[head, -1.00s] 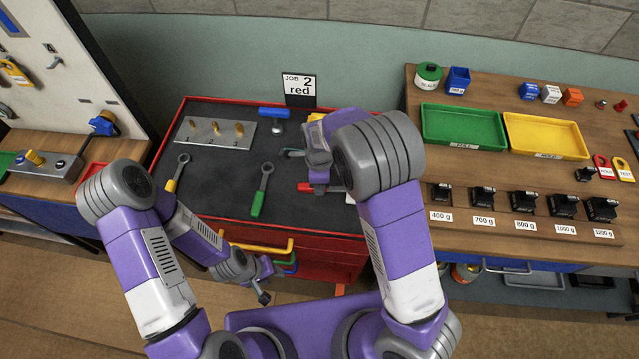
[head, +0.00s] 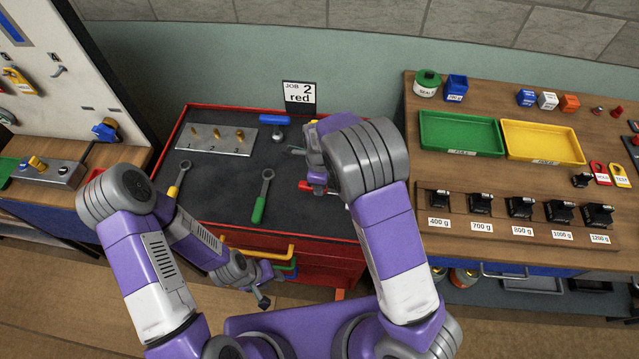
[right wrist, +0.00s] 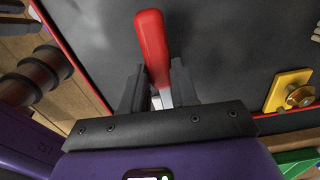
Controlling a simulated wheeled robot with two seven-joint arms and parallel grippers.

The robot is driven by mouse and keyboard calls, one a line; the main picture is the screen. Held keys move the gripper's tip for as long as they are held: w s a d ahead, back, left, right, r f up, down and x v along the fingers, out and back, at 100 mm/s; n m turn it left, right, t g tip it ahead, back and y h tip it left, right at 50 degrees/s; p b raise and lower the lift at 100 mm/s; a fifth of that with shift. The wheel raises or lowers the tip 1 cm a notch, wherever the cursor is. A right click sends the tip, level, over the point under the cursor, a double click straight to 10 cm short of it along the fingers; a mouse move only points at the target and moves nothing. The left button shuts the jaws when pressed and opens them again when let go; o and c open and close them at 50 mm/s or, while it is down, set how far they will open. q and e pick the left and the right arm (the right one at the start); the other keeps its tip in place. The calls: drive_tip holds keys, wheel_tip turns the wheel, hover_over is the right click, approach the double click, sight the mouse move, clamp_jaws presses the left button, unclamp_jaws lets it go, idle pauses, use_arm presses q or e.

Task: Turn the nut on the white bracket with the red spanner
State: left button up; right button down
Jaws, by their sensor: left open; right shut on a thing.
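The red spanner (head: 305,186) lies on the dark top of the red tool cart, near its right side. My right gripper (head: 318,186) is over it, and in the right wrist view the gripper (right wrist: 160,92) is shut on the red handle (right wrist: 152,45). The spanner's head is hidden behind the gripper. My left gripper (head: 264,285) is open and empty, low in front of the cart. I cannot make out the white bracket; my right arm covers part of the cart top. A yellow bracket with a brass nut (right wrist: 298,94) shows in the right wrist view.
A green-handled spanner (head: 262,197) and a yellow-handled spanner (head: 179,180) lie on the cart. A metal plate with brass pieces (head: 216,139) and a blue-handled tool (head: 273,119) are behind them. Benches flank the cart; the right one holds a green tray (head: 460,148) and weights.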

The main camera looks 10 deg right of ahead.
drive_tip(key=shift+w, duration=0.1)
drive_tip(key=shift+w+d+m+p, duration=0.35)
drive_tip(key=shift+w+m+p, duration=0.35)
drive_tip(key=shift+m, duration=0.2)
drive_tip(key=shift+s, duration=0.1)
drive_tip(key=shift+s+a+n, duration=0.35)
drive_tip(key=shift+s+n, duration=0.35)
drive_tip(key=shift+n, duration=0.2)
drive_tip(key=shift+r+p, duration=3.05)
drive_tip(key=shift+f, duration=0.1)
